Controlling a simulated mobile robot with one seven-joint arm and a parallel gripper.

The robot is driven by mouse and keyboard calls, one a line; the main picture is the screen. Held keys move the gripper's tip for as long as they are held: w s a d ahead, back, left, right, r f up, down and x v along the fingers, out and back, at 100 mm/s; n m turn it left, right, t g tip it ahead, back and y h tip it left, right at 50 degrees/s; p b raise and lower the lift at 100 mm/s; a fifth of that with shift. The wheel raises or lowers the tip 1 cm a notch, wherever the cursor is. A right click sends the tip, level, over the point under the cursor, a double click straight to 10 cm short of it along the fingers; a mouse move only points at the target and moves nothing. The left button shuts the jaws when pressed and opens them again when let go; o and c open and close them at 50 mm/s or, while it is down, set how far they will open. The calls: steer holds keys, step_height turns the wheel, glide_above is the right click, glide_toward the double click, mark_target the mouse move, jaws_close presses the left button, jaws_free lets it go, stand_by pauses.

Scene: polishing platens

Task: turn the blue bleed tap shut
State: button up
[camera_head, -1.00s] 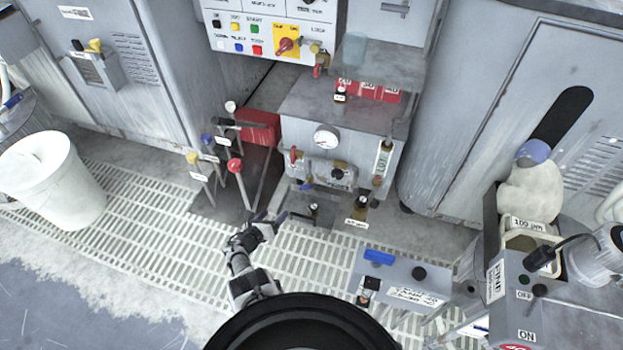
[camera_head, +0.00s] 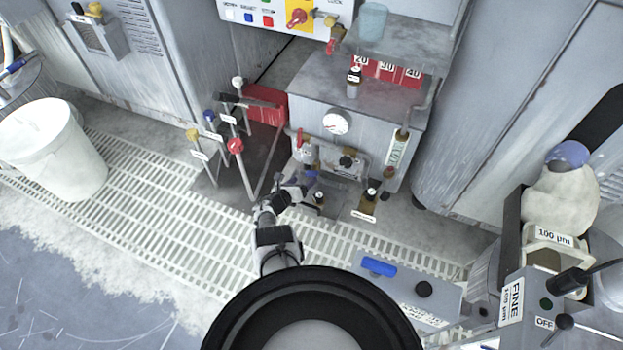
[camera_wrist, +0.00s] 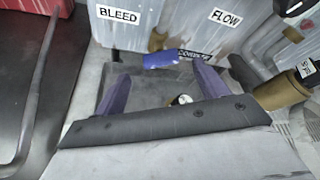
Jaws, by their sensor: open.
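The blue bleed tap (camera_wrist: 161,60) is a short blue lever on a brass fitting (camera_wrist: 157,40), below the BLEED label (camera_wrist: 118,15) in the wrist view. It lies roughly crosswise in that picture. My gripper (camera_wrist: 160,74) is open, its two purple fingers on either side of the lever's line. The lever shows at or just beyond the fingertips, with no clear contact. In the head view my gripper (camera_head: 302,188) is low at the front of the grey unit, by the blue tap (camera_head: 311,175), which it partly hides.
A FLOW label (camera_wrist: 226,18) and a brass fitting (camera_wrist: 280,92) are right of the gripper in the wrist view. Red, blue and yellow knobbed levers, such as the red knob (camera_head: 235,146), stand left of my arm. A gauge (camera_head: 336,122) sits above.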

mark_target(311, 175)
steer(key=b+x, duration=0.2)
steer(key=x, duration=0.1)
steer(key=b+x, duration=0.1)
steer(key=x, duration=0.1)
steer(key=shift+f+b, duration=0.3)
steer(key=shift+b, duration=0.1)
steer(key=shift+w+d+b, duration=0.45)
steer(key=shift+w+b, duration=0.1)
steer(key=shift+w, duration=0.1)
steer(key=c, duration=1)
